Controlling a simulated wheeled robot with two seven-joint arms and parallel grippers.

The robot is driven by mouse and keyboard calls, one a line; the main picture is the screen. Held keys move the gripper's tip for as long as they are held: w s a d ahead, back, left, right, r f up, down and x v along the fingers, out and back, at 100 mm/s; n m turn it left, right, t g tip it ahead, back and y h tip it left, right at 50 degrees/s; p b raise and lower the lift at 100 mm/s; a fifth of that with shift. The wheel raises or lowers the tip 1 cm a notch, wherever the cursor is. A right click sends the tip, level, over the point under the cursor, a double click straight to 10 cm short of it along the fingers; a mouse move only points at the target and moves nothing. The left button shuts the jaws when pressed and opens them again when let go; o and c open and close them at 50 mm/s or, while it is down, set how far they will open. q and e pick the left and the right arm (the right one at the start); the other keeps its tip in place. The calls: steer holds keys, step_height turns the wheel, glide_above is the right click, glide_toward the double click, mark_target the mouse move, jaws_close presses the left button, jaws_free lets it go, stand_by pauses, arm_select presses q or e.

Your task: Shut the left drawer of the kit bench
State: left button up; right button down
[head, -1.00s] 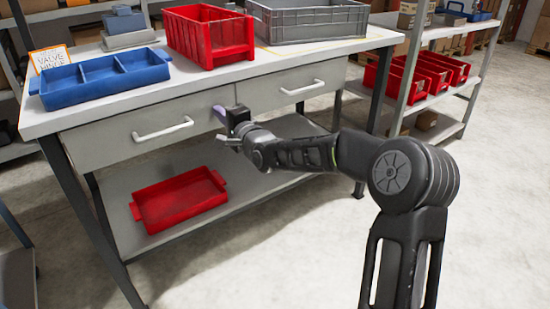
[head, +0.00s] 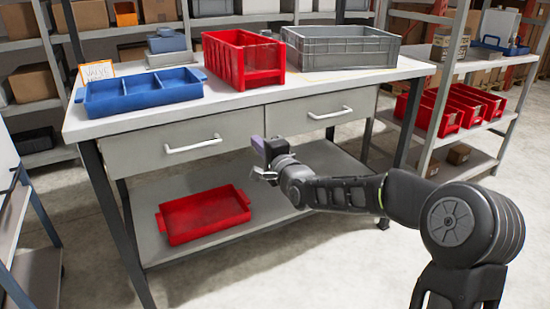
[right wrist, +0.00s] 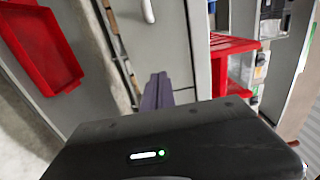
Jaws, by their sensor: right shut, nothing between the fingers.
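The kit bench (head: 74,124) has a grey left drawer (head: 140,143) with a white bar handle (head: 193,144). Its front looks about level with the front of the right drawer (head: 298,117), with no clear gap showing. My right gripper (head: 258,144) is shut and empty, its purple fingers just in front of the lower right end of the left drawer. I cannot tell whether they touch it. The purple fingers also show in the right wrist view (right wrist: 157,92), pointing at the grey drawer fronts. My left gripper is not in view.
A blue divided tray (head: 142,95), a red bin (head: 236,60) and a grey crate (head: 340,50) stand on the bench top. A red tray (head: 205,213) lies on the lower shelf. A rack with red bins (head: 436,112) stands to the right. Floor in front is clear.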

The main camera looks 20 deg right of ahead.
steer(key=s, duration=0.7)
steer(key=shift+s+d+p, duration=0.15)
steer(key=shift+d+p, duration=0.15)
steer(key=shift+p, duration=0.15)
